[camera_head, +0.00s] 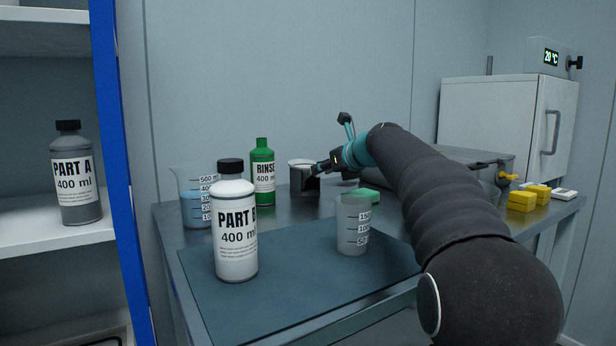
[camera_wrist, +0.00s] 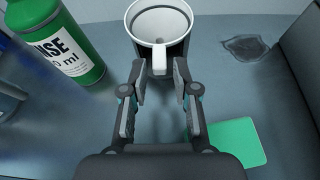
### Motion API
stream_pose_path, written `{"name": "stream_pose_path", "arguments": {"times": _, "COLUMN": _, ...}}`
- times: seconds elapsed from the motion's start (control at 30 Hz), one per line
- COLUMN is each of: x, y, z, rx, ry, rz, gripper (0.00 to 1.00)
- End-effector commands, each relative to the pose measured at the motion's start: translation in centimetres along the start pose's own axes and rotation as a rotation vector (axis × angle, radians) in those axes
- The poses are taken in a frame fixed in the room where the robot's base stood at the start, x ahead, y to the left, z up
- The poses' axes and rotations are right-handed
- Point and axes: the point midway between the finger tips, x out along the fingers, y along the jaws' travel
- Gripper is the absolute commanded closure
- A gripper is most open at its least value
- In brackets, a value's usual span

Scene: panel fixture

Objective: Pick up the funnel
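The funnel (camera_wrist: 160,20) is a white round cup with a small dark hole in its floor and a pale tab on its near side. In the head view the funnel (camera_head: 301,163) stands at the back of the table beside the green bottle. My gripper (camera_wrist: 161,78) is open and empty, its fingertips to the left and right of the tab with gaps showing. In the head view my gripper (camera_head: 322,168) is right at the funnel's right side, partly covering the holder.
The green RINSE bottle (camera_head: 263,171) stands close left of the funnel. A blue-liquid beaker (camera_head: 193,208), white PART B bottle (camera_head: 235,240) and clear cup (camera_head: 353,232) stand nearer. A green pad (camera_wrist: 237,141) lies right of my gripper. Yellow blocks (camera_head: 522,201) sit far right.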

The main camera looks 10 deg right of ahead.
Motion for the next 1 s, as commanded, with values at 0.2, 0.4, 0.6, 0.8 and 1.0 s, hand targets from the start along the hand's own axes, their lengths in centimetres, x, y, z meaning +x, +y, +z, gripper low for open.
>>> {"name": "stream_pose_path", "arguments": {"times": 0.2, "x": 3.2, "y": 0.1, "z": -0.5, "rx": 0.0, "ry": 0.001, "rz": 0.001, "gripper": 0.71}}
{"name": "stream_pose_path", "arguments": {"times": 0.4, "x": 4.2, "y": 0.1, "z": -0.4, "rx": 0.0, "ry": 0.0, "rz": 0.0, "gripper": 0.71}}
{"name": "stream_pose_path", "arguments": {"times": 0.6, "x": 4.2, "y": 0.1, "z": -0.4, "rx": 0.001, "ry": 0.001, "rz": 0.0, "gripper": 0.88}}
{"name": "stream_pose_path", "arguments": {"times": 0.8, "x": 4.2, "y": 0.1, "z": -0.4, "rx": 0.001, "ry": 0.001, "rz": 0.0, "gripper": 1.0}}
{"name": "stream_pose_path", "arguments": {"times": 1.0, "x": 4.2, "y": 0.1, "z": -0.4, "rx": 0.001, "ry": 0.001, "rz": 0.0, "gripper": 1.0}}
